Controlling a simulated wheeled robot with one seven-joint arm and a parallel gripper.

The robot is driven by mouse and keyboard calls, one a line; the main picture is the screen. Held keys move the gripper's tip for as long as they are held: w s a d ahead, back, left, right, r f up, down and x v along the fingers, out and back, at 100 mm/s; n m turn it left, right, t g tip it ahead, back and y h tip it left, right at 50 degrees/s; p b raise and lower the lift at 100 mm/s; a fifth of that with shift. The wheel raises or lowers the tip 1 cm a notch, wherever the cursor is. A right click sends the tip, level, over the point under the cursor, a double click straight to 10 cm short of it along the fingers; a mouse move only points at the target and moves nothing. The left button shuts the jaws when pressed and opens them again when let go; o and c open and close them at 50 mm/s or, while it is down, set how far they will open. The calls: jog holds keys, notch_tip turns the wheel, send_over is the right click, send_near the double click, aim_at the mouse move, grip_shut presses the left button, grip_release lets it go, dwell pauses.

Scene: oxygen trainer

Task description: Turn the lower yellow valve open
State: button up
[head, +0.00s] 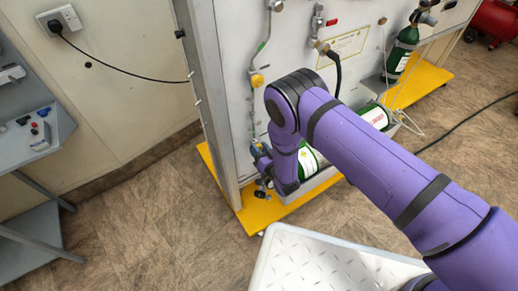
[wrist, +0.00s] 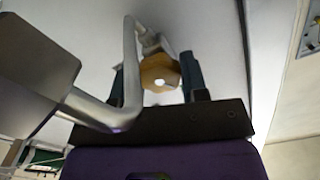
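A yellow valve knob (wrist: 160,73) with a pale centre shows in the wrist view, on a bent grey pipe (wrist: 130,80). My gripper (wrist: 157,80) has one dark finger on each side of this knob. The right finger is close to the knob and the left is farther off, partly behind the pipe. The fingers look open; I cannot tell whether either touches. In the head view my gripper (head: 259,155) is low at the panel's left part, and the lower valve is hidden there. An upper yellow valve (head: 257,80) shows higher on the panel.
The grey panel (head: 232,75) stands on a yellow base (head: 232,202). Green cylinders (head: 402,50) stand and lie along it, partly behind my arm. A grey bench (head: 35,140) is at the left. Open floor (head: 150,215) lies between the bench and the panel.

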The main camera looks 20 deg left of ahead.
jog(key=shift+c, duration=1)
jog(key=shift+n, duration=0.8)
jog(key=o, duration=0.9)
jog(key=shift+o, duration=0.2)
jog(key=v, duration=1)
jog(key=shift+s+d, duration=0.25)
jog(key=shift+s, duration=0.05)
